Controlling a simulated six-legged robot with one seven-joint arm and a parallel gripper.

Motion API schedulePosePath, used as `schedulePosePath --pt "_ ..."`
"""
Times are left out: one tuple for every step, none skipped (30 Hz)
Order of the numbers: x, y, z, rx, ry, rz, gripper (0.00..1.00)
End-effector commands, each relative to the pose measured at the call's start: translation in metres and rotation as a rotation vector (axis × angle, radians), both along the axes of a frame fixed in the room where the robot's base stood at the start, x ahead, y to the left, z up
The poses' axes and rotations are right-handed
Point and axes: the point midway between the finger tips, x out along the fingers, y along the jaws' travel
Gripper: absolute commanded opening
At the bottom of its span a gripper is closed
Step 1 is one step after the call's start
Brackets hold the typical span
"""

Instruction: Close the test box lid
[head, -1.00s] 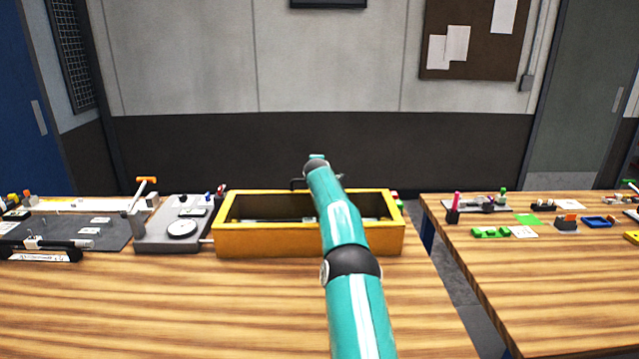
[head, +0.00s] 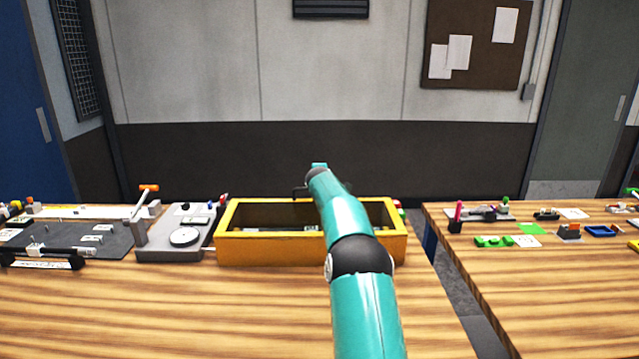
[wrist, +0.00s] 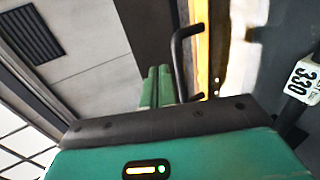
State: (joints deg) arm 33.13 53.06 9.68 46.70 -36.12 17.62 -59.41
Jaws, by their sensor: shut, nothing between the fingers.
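The test box (head: 240,250) is a yellow, open-topped box on the wooden table, with a dark inside. No lid covers its opening, and I cannot make the lid out clearly. A small black handle (head: 300,193) shows at its back rim, beside the end of my teal arm. In the wrist view my gripper (wrist: 156,80) has its two green fingers together, with nothing between them. A black bent handle (wrist: 178,58) stands just right of the fingers, in front of a yellow edge (wrist: 201,45). I cannot tell whether they touch.
A grey fixture with a round dial (head: 184,237) stands close left of the box. A dark board (head: 100,240) lies further left. A second table (head: 520,275) with small parts is at right, across a gap. The table front is clear.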

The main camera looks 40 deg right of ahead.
Motion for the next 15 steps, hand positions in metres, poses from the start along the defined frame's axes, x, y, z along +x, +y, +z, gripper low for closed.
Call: schedulePosePath --pt "-0.004 0.005 0.005 -0.002 0.001 0.002 0.00" --pt "-0.007 0.007 0.007 -0.002 0.001 0.002 0.00" --pt "-0.011 0.009 0.009 -0.002 0.000 0.002 0.00" --pt "-0.014 0.011 0.010 -0.002 -0.001 0.000 0.00" --pt "-0.018 0.013 0.011 -0.001 0.001 0.000 0.00" --pt "-0.021 0.017 0.014 -0.001 -0.001 0.001 0.00" --pt "-0.024 0.019 0.016 -0.001 -0.001 0.002 0.00" --pt "-0.027 0.022 0.018 -0.002 -0.001 0.003 0.00" --pt "-0.032 0.024 0.020 -0.001 -0.001 0.001 0.00" --pt "-0.036 0.026 0.021 0.000 0.000 0.000 0.00" --pt "-0.040 0.028 0.024 -0.001 -0.001 0.000 0.00" --pt "-0.043 0.032 0.026 -0.001 -0.001 0.002 0.00" --pt "-0.047 0.035 0.029 -0.002 0.000 0.002 0.00" --pt "-0.051 0.037 0.030 0.000 0.000 0.001 0.00" --pt "-0.055 0.040 0.033 -0.001 -0.001 0.001 0.00"
